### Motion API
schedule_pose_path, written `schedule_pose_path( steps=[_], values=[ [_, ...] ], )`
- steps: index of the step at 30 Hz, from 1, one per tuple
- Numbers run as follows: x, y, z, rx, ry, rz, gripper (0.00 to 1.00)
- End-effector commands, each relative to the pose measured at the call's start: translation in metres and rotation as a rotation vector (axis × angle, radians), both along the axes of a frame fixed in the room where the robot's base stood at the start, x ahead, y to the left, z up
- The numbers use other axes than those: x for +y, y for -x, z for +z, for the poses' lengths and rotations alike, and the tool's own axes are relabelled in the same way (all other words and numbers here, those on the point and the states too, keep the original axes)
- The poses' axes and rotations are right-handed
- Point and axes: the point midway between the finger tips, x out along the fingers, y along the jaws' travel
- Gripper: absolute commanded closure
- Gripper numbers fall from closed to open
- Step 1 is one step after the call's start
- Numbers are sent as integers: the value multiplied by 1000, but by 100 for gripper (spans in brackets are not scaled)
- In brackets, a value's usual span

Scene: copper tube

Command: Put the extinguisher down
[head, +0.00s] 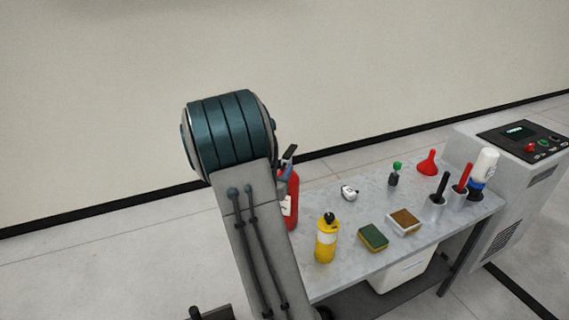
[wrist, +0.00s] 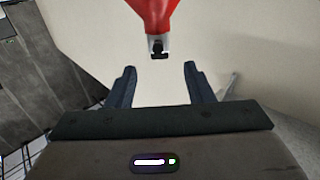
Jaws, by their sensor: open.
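The red extinguisher (head: 293,200) shows beside my arm in the head view, at the left end of the grey table. It looks upright, with a dark handle on top. My arm hides its left side, and I cannot tell whether its base rests on the table. In the wrist view, a red tapering body with a grey and black end, apparently the extinguisher (wrist: 154,14), is at the top. My gripper (wrist: 159,82) is open, with its two dark fingers apart and nothing between them. The red body appears beyond the fingertips. In the head view my arm hides most of the gripper.
The grey table (head: 337,270) holds a yellow bottle (head: 326,240) near the extinguisher, a green sponge (head: 373,237), a brown-topped block (head: 404,221), a small white item (head: 349,192), a red funnel (head: 428,163) and tool cups. A grey control cabinet (head: 500,190) stands at the right.

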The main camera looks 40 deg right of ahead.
Motion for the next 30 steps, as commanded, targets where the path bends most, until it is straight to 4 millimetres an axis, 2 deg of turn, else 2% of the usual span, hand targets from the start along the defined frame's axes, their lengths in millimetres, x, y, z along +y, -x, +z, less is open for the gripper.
schedule_pose_path(
  steps=[3,9,13,16,20,23,26,30],
  values=[
    [20,12,-1,0,0,3,53],
    [38,24,-1,1,-2,1,53],
    [48,20,1,5,-46,39,53],
    [66,10,1,22,-139,127,53],
    [106,-3,2,82,-302,298,53],
    [143,-5,4,152,-413,433,53],
    [181,3,7,244,-504,560,53],
    [229,29,11,401,-598,715,53]
  ],
)
